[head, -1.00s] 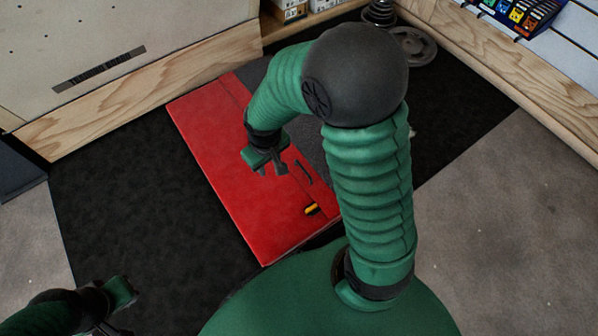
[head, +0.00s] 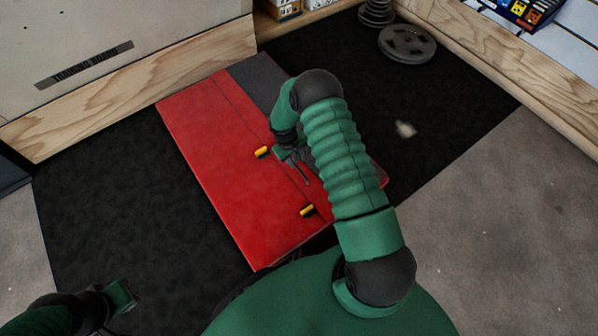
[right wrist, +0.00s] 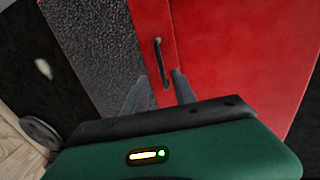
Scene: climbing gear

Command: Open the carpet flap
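A red pad (head: 215,165) lies flat on the dark floor in the head view. A grey carpet panel (head: 259,76) lies flat along its right side, partly hidden by my right arm. In the right wrist view the grey carpet (right wrist: 98,50) borders a red strip (right wrist: 150,18) with a dark loop handle (right wrist: 158,50). My right gripper (head: 303,172) is over this strip. Its fingers (right wrist: 157,84) are apart, one on each side of the handle's line; I cannot tell whether they touch it. My left gripper (head: 117,312) is at the lower left, away from the pad, its fingers unclear.
Two yellow-and-black buckles (head: 262,152) (head: 308,211) sit along the pad's seam. Wooden-edged walls bound the left and right.

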